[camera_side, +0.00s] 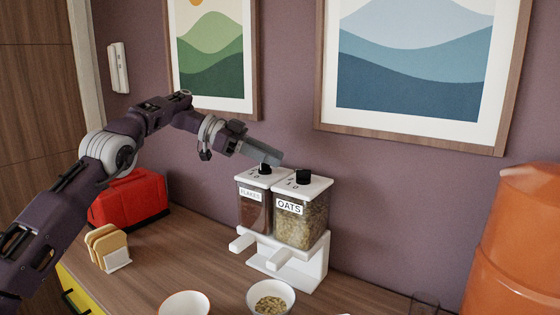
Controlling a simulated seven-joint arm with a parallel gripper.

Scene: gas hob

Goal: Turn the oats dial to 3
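The oats dispenser (302,221) is a clear square container of pale flakes labelled OATS, with a white lid. Its black oats dial (303,176) stands on that lid; its setting is too small to read. To its left is a second dispenser (253,210) with brown contents and a label that seems to read FLAKES. That one has its own black dial (265,168). My gripper (274,158) reaches in from the left, its fingertips just above and behind the flakes dial, left of the oats dial. I cannot tell whether its fingers are open or touch the flakes dial.
Both dispensers sit on a white stand (312,275) with front levers. A bowl of flakes (270,309) and another bowl (184,294) stand in front. A red toaster (143,197) and sliced bread in a rack (117,261) are left.

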